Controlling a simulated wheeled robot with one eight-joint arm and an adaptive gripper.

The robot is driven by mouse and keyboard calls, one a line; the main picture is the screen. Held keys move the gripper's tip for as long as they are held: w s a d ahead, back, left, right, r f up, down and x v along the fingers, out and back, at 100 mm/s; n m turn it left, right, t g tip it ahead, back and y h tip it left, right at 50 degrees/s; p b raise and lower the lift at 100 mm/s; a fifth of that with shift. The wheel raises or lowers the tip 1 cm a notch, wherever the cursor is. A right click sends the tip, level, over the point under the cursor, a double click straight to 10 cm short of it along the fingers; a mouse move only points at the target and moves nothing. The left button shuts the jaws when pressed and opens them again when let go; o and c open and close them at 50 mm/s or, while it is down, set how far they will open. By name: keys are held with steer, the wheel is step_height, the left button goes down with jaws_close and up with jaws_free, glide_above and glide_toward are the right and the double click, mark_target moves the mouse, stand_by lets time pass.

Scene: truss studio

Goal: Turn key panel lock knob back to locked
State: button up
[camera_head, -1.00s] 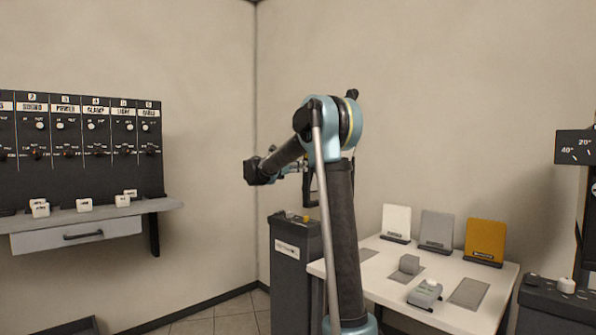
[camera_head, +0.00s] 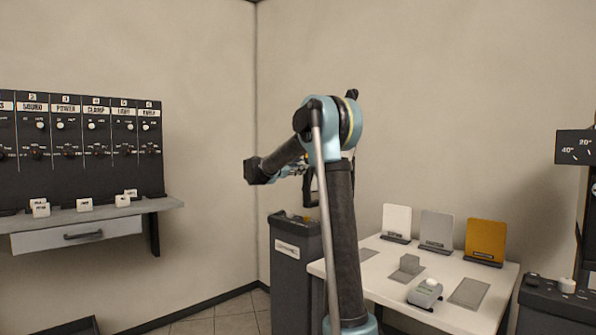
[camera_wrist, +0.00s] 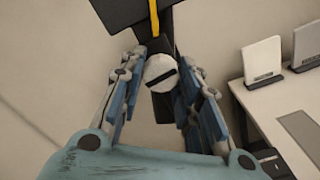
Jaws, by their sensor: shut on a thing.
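In the wrist view, a round white knob (camera_wrist: 160,68) with a dark bar across its face sits between the blue-padded fingers of my gripper (camera_wrist: 160,84). The fingers are shut on it from the left and right. The bar is tilted, rising slightly to the right. Behind the knob is a dark panel (camera_wrist: 128,12) with a yellow strip, cut off by the top edge. No lock markings can be read.
A white table (camera_head: 397,257) with white, grey and yellow upright plates stands right of my arm. A dark labelled cabinet (camera_head: 297,275) stands left of the table. A dark board of labelled switches (camera_head: 75,175) hangs above a shelf on the left wall.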

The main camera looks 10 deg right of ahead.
steer(key=shift+m, duration=0.6)
steer(key=o, duration=1)
steer(key=shift+o, duration=0.2)
steer(key=v, duration=1.1)
steer(key=shift+s+a, duration=0.15)
steer(key=shift+a, duration=0.25)
steer(key=shift+f, duration=0.1)
